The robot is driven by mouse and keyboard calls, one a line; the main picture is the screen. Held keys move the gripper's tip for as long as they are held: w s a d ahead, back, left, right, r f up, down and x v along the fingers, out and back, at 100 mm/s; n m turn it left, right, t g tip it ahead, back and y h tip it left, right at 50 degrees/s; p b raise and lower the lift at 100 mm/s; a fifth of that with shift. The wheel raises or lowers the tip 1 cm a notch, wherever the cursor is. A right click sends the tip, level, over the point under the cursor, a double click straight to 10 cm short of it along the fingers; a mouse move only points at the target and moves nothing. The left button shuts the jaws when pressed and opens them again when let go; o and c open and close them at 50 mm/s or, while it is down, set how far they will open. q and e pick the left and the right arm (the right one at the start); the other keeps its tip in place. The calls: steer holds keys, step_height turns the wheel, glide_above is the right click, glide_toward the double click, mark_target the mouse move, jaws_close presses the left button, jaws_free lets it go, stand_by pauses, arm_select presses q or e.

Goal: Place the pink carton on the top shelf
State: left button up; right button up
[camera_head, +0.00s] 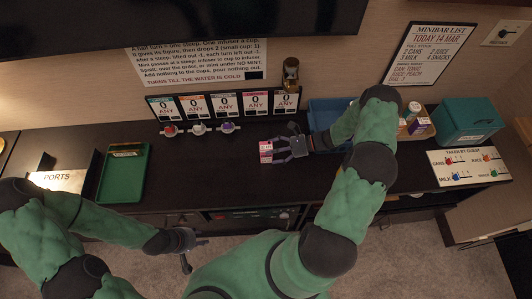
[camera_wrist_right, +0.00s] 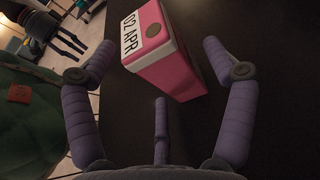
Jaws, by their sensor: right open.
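In the right wrist view the carton (camera_wrist_right: 168,62) shows a white label reading "02 APR" and a round dark cap. My right gripper (camera_head: 283,149) is just right of the carton, its fingers spread. In its wrist view the carton lies beyond and between the open fingers, not clasped. My left gripper (camera_head: 187,250) is low in front of the counter, fingers apart and empty. Below the counter a cabinet opening (camera_head: 255,214) shows partly; I cannot make out its shelves.
A green tray (camera_head: 123,174) lies at the left. Several "ANY" cards (camera_head: 225,103) stand behind small knobs. A blue bin (camera_head: 326,112) is partly hidden by my right arm. A teal box (camera_head: 466,121) and a "Taken by guest" board (camera_head: 468,167) are at the right.

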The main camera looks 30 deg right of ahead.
steer(key=x, duration=0.5)
steer(key=shift+w+a+f, duration=0.1)
steer(key=shift+a+f, duration=0.05)
steer(key=shift+a, duration=0.15)
steer(key=c, duration=1.6)
